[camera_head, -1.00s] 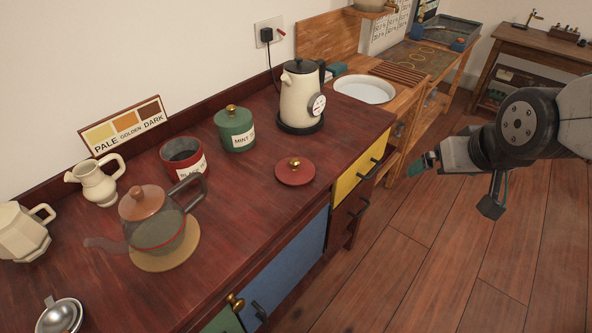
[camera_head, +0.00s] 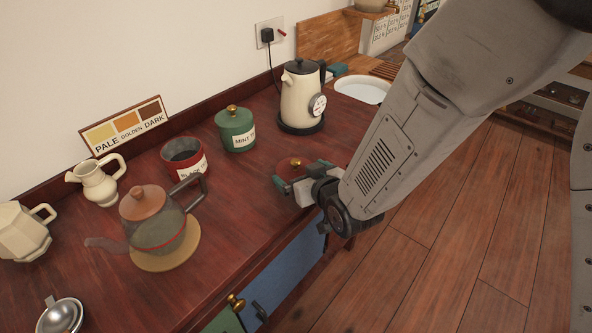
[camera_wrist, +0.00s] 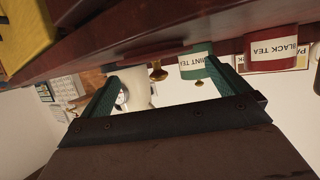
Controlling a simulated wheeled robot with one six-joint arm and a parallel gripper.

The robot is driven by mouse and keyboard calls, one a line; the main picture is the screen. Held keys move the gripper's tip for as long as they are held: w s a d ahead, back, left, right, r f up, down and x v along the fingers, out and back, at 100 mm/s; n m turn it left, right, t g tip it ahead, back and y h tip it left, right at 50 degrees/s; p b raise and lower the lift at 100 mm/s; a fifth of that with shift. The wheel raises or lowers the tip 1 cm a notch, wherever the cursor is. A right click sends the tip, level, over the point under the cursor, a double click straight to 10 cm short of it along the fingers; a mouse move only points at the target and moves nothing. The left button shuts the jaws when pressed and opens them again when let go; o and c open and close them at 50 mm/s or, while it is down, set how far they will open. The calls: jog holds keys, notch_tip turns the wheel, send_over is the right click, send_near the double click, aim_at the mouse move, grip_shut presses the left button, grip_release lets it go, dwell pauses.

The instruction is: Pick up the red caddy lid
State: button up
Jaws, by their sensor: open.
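The red caddy lid (camera_head: 289,168), with a gold knob, lies on the dark red-brown counter near its front edge, partly hidden by my gripper. My gripper (camera_head: 301,174) is open at the lid's near side, with its teal fingers spread. In the wrist view, which is upside down, the lid's thin red edge (camera_wrist: 152,49) and its gold knob (camera_wrist: 158,73) show between the two fingers of my gripper (camera_wrist: 166,76). The knob is not gripped. I cannot tell whether a finger touches the lid.
The open red black tea caddy (camera_head: 184,158) and the lidded green mint tea caddy (camera_head: 236,130) stand behind the lid. A cream kettle (camera_head: 300,92) stands behind to the right. A glass teapot (camera_head: 155,224) sits on a round mat at left. Bare counter lies left of my gripper.

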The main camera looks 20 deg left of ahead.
aim_at(296, 166)
jog(key=x, duration=0.4)
jog(key=shift+w+a, duration=0.1)
jog(key=shift+w, duration=0.4)
